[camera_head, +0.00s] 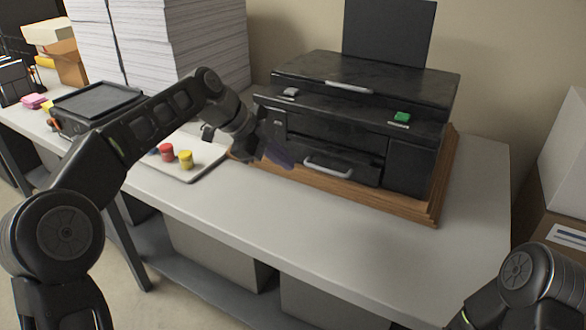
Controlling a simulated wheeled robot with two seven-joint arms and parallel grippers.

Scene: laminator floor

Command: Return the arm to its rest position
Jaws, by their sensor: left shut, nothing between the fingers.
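My left arm (150,130) comes in from the left and reaches over the table. Its gripper (276,156) is shut and empty. It is in front of the left part of the black laminator (330,120), close to its front face; I cannot tell whether it touches. The laminator stands on a wooden board (435,205) and has a green button (402,117) and a silver handle (328,167). Part of my right arm (530,285) shows at the lower right; its gripper is out of view.
A white tray (205,168) holds a red (167,152) and a yellow (185,159) knob-like piece. Tall paper stacks (205,45) stand behind. The front of the white table (270,225) is clear. Boxes (565,170) stand at the right.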

